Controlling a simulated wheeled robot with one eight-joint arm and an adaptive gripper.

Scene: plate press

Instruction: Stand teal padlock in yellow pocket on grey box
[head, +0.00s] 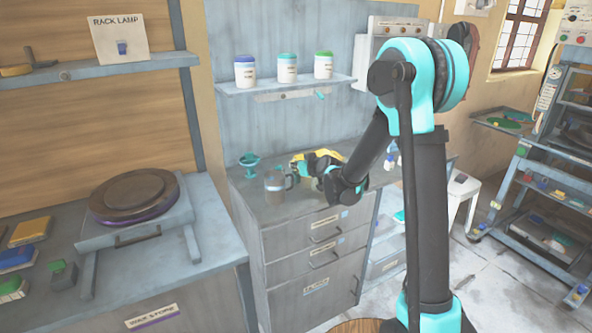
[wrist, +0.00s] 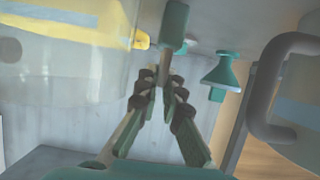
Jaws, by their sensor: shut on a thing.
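My gripper (head: 308,172) is over the drawer cabinet's top in the head view. In the wrist view its fingers (wrist: 160,76) converge, shut on a teal block with a pale stem, which looks like the teal padlock (wrist: 173,26). The teal body sticks out beyond the fingertips. A yellow part (wrist: 75,28) fills the upper left of the wrist view, apart from the padlock, behind or within something see-through. Yellow also shows behind my gripper in the head view (head: 322,154). I cannot make out the pocket's opening or the grey box.
The shelf above (head: 290,87) holds three lidded jars. A round plate press (head: 134,195) stands on the left bench.

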